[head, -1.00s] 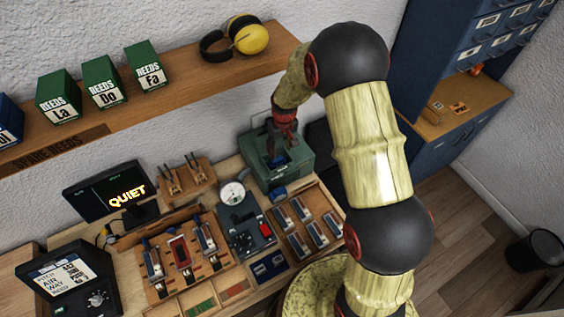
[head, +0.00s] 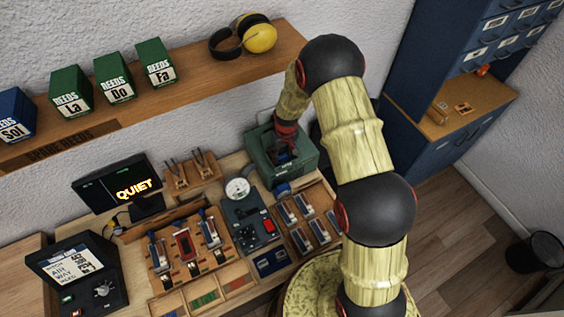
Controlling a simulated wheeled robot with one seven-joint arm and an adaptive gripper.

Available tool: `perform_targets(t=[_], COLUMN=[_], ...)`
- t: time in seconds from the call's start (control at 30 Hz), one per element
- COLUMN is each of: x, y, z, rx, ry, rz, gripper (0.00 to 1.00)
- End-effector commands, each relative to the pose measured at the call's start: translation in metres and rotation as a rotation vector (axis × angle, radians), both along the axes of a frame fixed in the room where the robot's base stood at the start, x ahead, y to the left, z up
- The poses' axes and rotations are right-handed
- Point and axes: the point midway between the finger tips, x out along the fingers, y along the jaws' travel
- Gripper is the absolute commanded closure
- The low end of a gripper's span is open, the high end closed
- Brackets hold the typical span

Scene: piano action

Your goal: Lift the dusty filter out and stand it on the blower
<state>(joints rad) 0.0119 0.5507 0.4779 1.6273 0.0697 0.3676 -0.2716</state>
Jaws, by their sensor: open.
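A green box, which looks like the blower (head: 299,172), stands at the back right of the bench with a dark opening in its top. My gripper (head: 284,156) points down at this opening from above. It is open, with its fingers at or just inside the opening; I cannot tell how deep. The dusty filter cannot be made out; the gripper and the box's walls hide the inside of the opening. A small blue part (head: 283,189) shows at the front of the box.
A round gauge (head: 238,188) and a panel with a red button (head: 268,226) stand left of the box. A tray of reed parts (head: 335,232) lies in front. A wooden shelf (head: 200,92) with green boxes and yellow earmuffs (head: 257,34) runs above. The monitor (head: 117,187) reads QUIET.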

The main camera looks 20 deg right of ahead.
Motion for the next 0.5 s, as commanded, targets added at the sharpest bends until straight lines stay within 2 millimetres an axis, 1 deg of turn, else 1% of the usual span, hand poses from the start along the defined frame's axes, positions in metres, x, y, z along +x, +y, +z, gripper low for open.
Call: perform_targets(t=[0.07, 0.5], x=[-0.0002, -0.0002], y=[0.0, 0.0], z=[0.0, 0.0002], rx=[0.0, 0.0], ry=[0.0, 0.001], rz=[0.0, 0.0], gripper=[0.58, 0.83])
